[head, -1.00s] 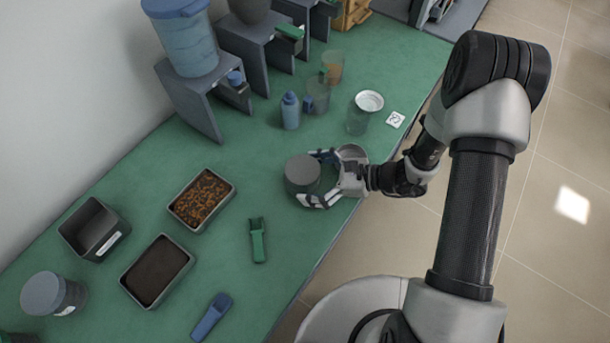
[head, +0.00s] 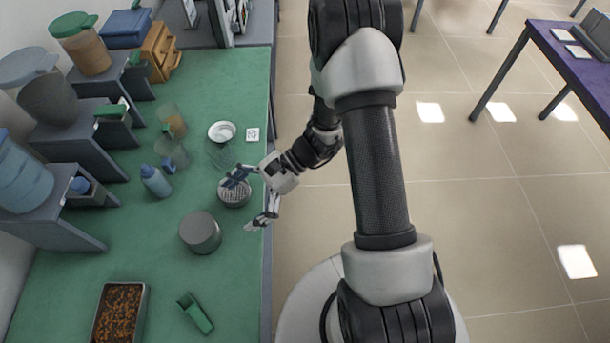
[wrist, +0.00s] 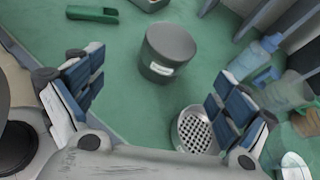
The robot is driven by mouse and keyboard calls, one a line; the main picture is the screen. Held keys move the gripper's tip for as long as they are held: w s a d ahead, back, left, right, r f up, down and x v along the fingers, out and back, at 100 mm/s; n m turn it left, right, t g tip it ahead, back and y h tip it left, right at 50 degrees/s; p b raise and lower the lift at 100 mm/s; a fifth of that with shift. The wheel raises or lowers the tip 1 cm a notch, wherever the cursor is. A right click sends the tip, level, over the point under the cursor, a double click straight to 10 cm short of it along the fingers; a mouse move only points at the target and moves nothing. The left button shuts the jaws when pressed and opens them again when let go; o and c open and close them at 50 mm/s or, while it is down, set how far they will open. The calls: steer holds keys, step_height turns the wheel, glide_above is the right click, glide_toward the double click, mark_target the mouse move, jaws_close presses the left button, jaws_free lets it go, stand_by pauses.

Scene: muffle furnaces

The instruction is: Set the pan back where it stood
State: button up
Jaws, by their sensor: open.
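A dark grey, round, flat-topped vessel (head: 200,232) stands upright on the green bench. It also shows in the wrist view (wrist: 170,42), with a white label on its side. A round metal pan with a perforated bottom (head: 235,195) sits behind it near the bench edge; the wrist view shows it (wrist: 197,130) partly covered by one finger. I cannot tell which of the two the task calls the pan. My gripper (head: 249,200) is open and empty, with fingers spread. It is clear of the grey vessel, and one finger reaches over or beside the perforated pan.
A blue bottle (head: 155,181), clear beakers (head: 172,150) and a white-topped glass jar (head: 222,132) stand close behind. A green scoop (head: 195,313) and a tray of brown granules (head: 119,315) lie in front. Furnace-like grey stands (head: 75,140) line the left. Bare bench surrounds the grey vessel.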

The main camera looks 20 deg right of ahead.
steer(key=s+d+r+n+t+h, duration=0.1)
steer(key=s+d+r+n+h, duration=0.3)
steer(key=r, duration=0.4)
steer(key=s+d+r+n+t+h, duration=0.2)
steer(key=s+d+r+n+h, duration=0.2)
steer(key=r, duration=0.4)
steer(key=s+d+r+n+t+h, duration=0.2)
steer(key=s+d+r+n+h, duration=0.2)
steer(key=s+r+n, duration=0.2)
step_height(320, 180, up, 3)
steer(key=shift+s+f+n+h, duration=0.1)
steer(key=shift+s+n+h, duration=0.25)
steer(key=shift+n, duration=0.65)
